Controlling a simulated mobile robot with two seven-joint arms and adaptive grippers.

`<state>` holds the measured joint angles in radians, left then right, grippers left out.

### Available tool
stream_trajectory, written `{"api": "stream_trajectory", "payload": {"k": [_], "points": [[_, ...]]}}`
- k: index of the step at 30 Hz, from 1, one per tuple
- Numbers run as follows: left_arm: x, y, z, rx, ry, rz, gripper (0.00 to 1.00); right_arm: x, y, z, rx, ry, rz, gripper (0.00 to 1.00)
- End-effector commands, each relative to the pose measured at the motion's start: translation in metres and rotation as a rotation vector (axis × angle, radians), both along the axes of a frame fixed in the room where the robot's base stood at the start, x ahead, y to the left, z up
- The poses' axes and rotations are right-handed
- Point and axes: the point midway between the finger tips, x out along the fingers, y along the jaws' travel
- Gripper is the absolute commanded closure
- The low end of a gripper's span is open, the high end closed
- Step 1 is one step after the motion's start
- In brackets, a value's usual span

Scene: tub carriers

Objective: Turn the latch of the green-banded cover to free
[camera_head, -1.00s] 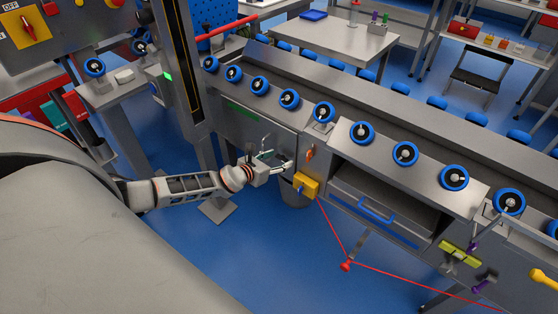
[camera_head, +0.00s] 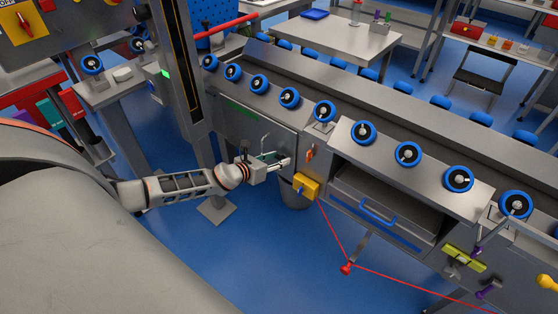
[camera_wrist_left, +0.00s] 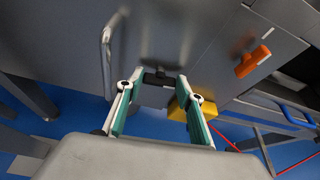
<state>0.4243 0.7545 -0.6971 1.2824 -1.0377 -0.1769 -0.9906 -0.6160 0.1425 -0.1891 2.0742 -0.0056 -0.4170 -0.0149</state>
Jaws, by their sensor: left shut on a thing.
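The green-banded cover (camera_head: 230,125) is a grey panel on the front of the machine, with a green strip along its upper edge. A bent metal handle stands on it and also shows in the left wrist view (camera_wrist_left: 107,50). My left gripper (camera_head: 287,161) is at the cover's lower right part. In the left wrist view, a small black latch piece (camera_wrist_left: 158,78) sits between the tips of my left gripper (camera_wrist_left: 160,82), and the jaws are shut on it. The fingers partly hide its ends. My right gripper is not in view.
An orange lever (camera_head: 310,154) is to the right of the cover. A yellow box (camera_head: 306,186) with a red cord hangs just below it. An open bay with a blue-handled drawer (camera_head: 377,209) lies further right.

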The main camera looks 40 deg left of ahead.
Motion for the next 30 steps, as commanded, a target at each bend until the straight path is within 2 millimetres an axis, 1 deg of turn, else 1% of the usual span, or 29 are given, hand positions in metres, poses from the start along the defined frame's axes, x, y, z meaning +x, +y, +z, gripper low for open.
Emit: {"api": "stream_trajectory", "payload": {"k": [1, 3, 4, 9, 15, 21, 30], "points": [[-0.003, 0.002, -0.011, -0.031, 0.012, 0.000, 0.85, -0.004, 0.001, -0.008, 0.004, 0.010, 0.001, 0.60], [-0.004, 0.002, -0.013, -0.088, 0.018, 0.001, 0.85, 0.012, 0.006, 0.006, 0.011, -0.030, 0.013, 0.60], [-0.004, 0.002, -0.014, -0.113, 0.021, 0.002, 0.85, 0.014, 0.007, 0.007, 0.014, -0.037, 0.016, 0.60], [-0.005, 0.004, -0.019, -0.273, 0.039, 0.003, 0.85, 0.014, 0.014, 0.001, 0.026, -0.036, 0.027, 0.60], [-0.005, 0.006, -0.019, -0.464, 0.053, 0.005, 0.85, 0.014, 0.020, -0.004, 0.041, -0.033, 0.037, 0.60], [-0.003, 0.008, -0.017, -0.654, 0.064, 0.007, 0.85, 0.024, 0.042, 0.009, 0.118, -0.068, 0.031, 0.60], [-0.002, 0.010, -0.017, -0.939, 0.083, 0.007, 0.85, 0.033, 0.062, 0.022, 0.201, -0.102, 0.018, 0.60]]}}
